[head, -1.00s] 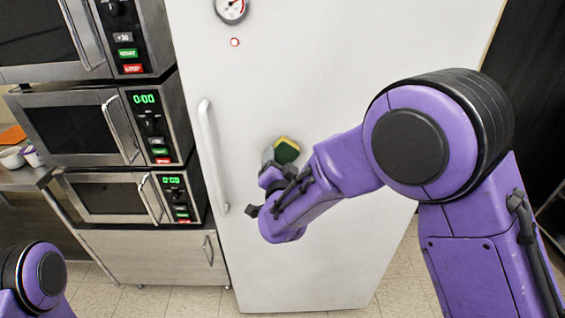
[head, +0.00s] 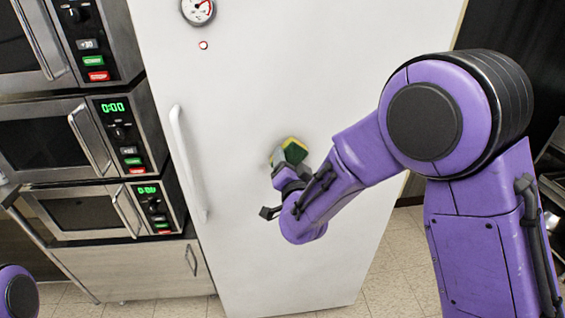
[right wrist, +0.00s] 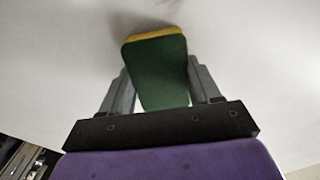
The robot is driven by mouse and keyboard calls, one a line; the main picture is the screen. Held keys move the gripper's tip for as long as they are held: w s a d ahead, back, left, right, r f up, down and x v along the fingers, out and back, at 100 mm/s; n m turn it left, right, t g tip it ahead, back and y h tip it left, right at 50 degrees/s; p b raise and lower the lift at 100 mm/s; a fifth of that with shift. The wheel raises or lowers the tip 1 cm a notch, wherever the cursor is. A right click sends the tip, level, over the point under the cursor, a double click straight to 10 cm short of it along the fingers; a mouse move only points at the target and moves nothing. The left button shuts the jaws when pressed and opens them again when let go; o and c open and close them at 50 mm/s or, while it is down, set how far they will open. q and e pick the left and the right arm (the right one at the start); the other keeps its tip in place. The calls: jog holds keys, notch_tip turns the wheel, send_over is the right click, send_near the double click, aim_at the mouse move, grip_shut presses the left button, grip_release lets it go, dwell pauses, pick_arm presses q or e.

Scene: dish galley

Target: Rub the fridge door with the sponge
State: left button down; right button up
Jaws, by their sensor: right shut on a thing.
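The sponge (head: 295,150) is green with a yellow layer. It is at the white fridge door (head: 265,235), to the right of the long handle. My right gripper (head: 278,160) is shut on it. In the right wrist view the sponge (right wrist: 158,75) sits between the two grey fingers, green side towards the camera. Its yellow far edge is at the door surface and appears to touch it, though the contact line is hard to see. A faint dark patch shows on the door just beyond it; I cannot tell whether it is a mark or a shadow. My left gripper is out of view.
The door handle (head: 188,160) stands out left of the sponge. A round gauge (head: 198,10) and a small red light (head: 203,45) are high on the door. Stacked microwaves (head: 85,135) stand to the left above a cabinet (head: 140,270). The door around the sponge is clear.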

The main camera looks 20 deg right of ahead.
jog(key=v, duration=0.6)
jog(key=shift+p, duration=0.35)
jog(key=shift+a, duration=0.1)
jog(key=v, duration=0.3)
dwell(0.3)
